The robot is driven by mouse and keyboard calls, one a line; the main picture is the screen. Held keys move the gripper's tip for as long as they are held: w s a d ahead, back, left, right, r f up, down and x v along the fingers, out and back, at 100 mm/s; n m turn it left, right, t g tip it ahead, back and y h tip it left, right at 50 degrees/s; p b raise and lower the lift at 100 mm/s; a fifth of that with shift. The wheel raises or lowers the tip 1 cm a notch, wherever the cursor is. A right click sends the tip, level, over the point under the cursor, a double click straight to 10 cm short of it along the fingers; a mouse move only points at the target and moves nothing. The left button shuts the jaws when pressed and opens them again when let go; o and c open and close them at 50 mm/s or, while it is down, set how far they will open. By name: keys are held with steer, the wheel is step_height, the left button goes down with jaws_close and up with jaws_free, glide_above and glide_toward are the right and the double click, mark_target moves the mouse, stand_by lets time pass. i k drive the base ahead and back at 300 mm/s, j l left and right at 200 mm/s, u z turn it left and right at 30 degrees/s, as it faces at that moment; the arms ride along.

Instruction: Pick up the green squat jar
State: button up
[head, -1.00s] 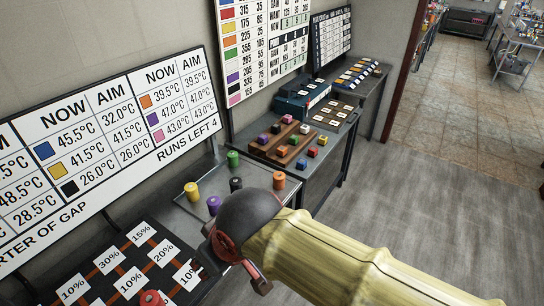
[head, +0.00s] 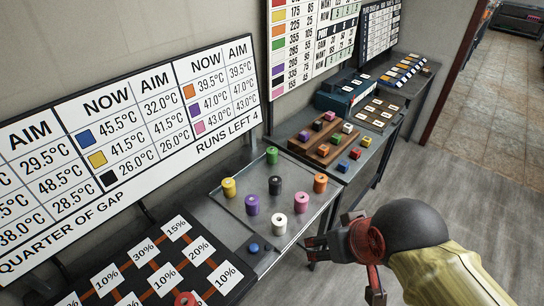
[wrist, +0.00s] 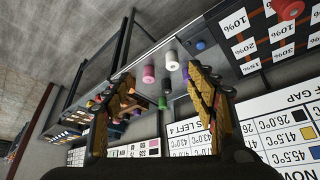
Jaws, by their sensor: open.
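The green squat jar (head: 272,155) stands upright at the back of the grey metal tray area, beside the wall; it also shows small in the wrist view (wrist: 162,103), between my fingers but well beyond them. My gripper (head: 345,270) is open and empty, in front and to the right of the jars, clearly apart from the green jar. In the wrist view my gripper's two fingers (wrist: 160,73) are spread wide.
Yellow (head: 229,187), purple (head: 252,204), black (head: 275,185), white (head: 277,225) and orange (head: 320,183) jars stand around it. A percent-marked board (head: 150,265) lies left. A wooden rack of small blocks (head: 322,155) stands on the bench to the right.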

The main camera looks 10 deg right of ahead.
mark_target(271, 152)
steer(key=i+l+u, duration=0.1)
steer(key=i+u, duration=0.2)
steer(key=i, duration=0.15)
steer(key=i+l+u, duration=0.3)
steer(key=i, duration=0.15)
